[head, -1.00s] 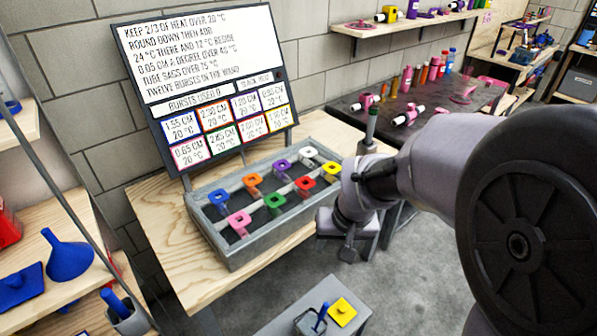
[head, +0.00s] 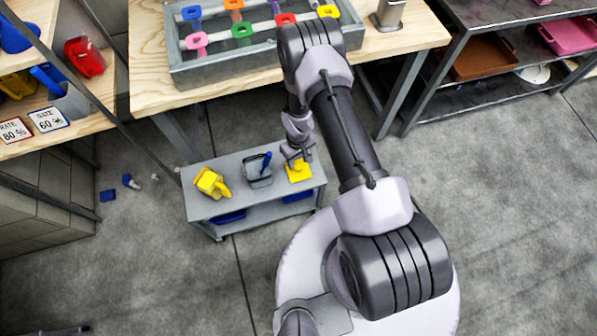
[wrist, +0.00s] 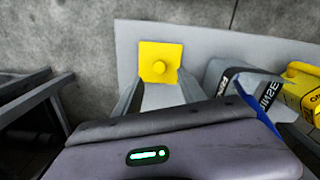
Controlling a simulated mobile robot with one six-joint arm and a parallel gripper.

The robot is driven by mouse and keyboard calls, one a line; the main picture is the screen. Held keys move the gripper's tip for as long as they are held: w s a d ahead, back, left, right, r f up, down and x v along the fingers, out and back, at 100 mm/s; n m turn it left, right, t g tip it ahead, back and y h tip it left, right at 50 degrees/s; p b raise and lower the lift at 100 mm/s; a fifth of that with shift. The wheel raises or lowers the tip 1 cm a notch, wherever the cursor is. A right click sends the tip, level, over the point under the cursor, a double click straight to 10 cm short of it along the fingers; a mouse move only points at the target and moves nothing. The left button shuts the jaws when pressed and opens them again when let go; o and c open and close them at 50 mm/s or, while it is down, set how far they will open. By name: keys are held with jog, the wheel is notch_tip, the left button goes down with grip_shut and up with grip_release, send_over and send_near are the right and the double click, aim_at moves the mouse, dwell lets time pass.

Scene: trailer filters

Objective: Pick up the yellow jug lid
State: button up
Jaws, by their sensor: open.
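The yellow jug lid (head: 299,173) is a flat square plate with a round knob, lying on the right end of the small grey cart top (head: 232,205). In the wrist view the lid (wrist: 147,68) shows just beyond my fingers, its knob roughly centred between them. My gripper (head: 298,158) points down over the lid in the head view and partly covers it. In the wrist view my gripper (wrist: 158,88) is open with nothing between its fingers. I cannot tell whether the fingers touch the lid.
A grey rinse container (head: 257,172) with a blue-handled tool stands left of the lid. The wooden bench (head: 150,70) with a grey tray (head: 215,70) of coloured pieces is behind.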

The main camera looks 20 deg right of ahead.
aim_at(299, 167)
notch_tip(299, 167, down, 7)
jog(key=b, duration=0.3)
jog(key=shift+s+d, duration=0.1)
jog(key=shift+r, duration=0.2)
jog(key=shift+c, duration=0.5)
grip_shut()
